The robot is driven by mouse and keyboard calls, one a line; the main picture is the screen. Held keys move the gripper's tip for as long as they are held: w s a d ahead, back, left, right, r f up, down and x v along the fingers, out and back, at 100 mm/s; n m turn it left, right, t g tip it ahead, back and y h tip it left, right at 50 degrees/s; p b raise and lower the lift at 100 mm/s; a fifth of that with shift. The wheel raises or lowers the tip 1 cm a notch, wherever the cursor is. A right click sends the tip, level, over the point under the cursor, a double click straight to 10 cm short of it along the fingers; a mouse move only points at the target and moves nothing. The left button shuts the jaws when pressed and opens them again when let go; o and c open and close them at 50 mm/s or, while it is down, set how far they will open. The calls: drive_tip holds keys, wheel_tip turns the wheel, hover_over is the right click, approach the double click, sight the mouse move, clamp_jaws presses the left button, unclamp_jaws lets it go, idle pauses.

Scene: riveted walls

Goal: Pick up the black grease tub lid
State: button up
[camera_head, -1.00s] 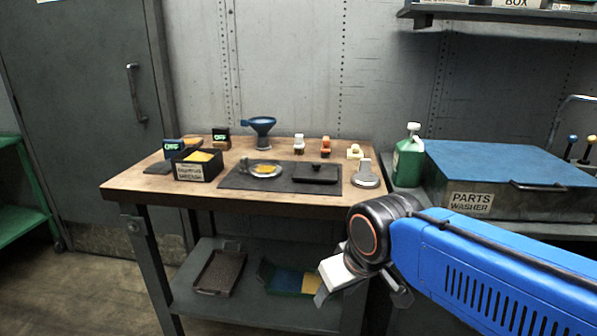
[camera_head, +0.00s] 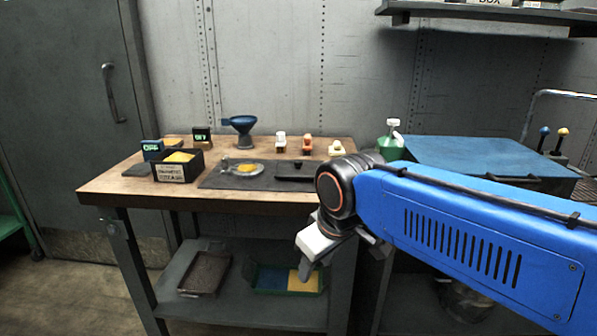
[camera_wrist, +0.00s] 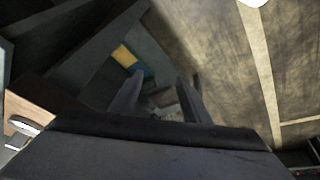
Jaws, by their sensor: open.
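A flat black rectangular lid with a small knob (camera_head: 290,178), which looks like the grease tub lid, lies on the dark mat (camera_head: 218,180) on the wooden-topped bench. My arm hides its right end. My gripper (camera_head: 340,262) is open and empty, in front of the bench and below its top, to the right of and lower than the lid. In the wrist view my two fingers (camera_wrist: 158,100) point down past the bench toward the floor, with nothing between them. The lid cannot be made out there.
On the bench top (camera_head: 120,188) stand a black labelled bin (camera_head: 168,172), a blue funnel (camera_head: 240,125), a plate with something yellow (camera_head: 248,169) and small blocks. Trays lie on the lower shelf (camera_head: 245,308). A blue-topped parts washer (camera_head: 470,155) and a green jug (camera_head: 390,148) are at right.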

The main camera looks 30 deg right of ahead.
drive_tip(key=w+d+r+n+g+h, duration=0.1)
drive_tip(key=w+d+r+n, duration=0.1)
drive_tip(key=w+r+n, duration=0.5)
drive_tip(key=w+d+r+n+g+h, duration=0.1)
drive_tip(key=w+d+r+n, duration=0.15)
drive_tip(key=w+r, duration=0.7)
drive_tip(key=n+g+h, duration=0.2)
drive_tip(key=n, duration=0.7)
approach(298, 161)
drive_tip(key=d+f, duration=0.2)
drive_tip(key=shift+f+m, duration=0.25)
drive_tip(key=shift+f, duration=0.1)
drive_tip(key=shift+a+x, duration=0.2)
drive_tip(key=shift+x, duration=1.15)
drive_tip(key=shift+a+x, duration=0.2)
drive_tip(key=shift+x, duration=1.2)
drive_tip(key=shift+w+f, duration=0.1)
drive_tip(key=shift+w, duration=0.05)
drive_tip(key=shift+c, duration=0.6)
clamp_jaws()
